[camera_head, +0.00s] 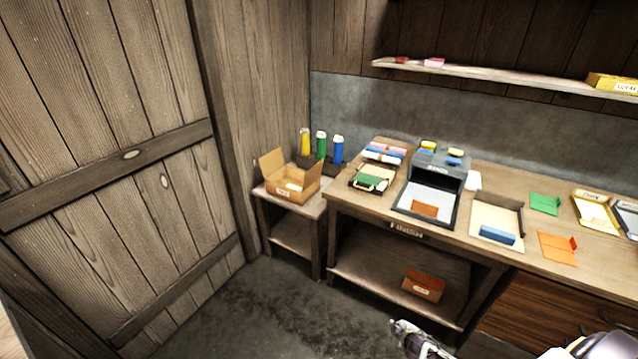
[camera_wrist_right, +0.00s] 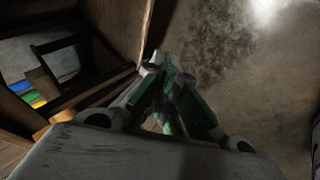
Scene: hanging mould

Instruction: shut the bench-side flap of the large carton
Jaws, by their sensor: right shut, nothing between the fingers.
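The large carton (camera_head: 298,193) is a brown cardboard box with a pale label on its front. It stands on the low side table left of the bench. Its left flap (camera_head: 271,162) stands up, and its bench-side flap (camera_head: 313,172) is also raised, so the top is open and pale contents show inside. My right gripper (camera_head: 396,324) is at the bottom of the head view, low in front of the bench and well away from the carton. Its green-padded fingers (camera_wrist_right: 167,88) are shut and empty in the right wrist view. My left gripper is not in view.
Yellow, green and blue bottles (camera_head: 321,145) stand behind the carton. The bench (camera_head: 385,212) holds trays, a dark machine (camera_head: 437,170) and coloured cards. An orange-brown box (camera_head: 423,286) sits on its lower shelf. The floor (camera_head: 250,310) before the side table is clear.

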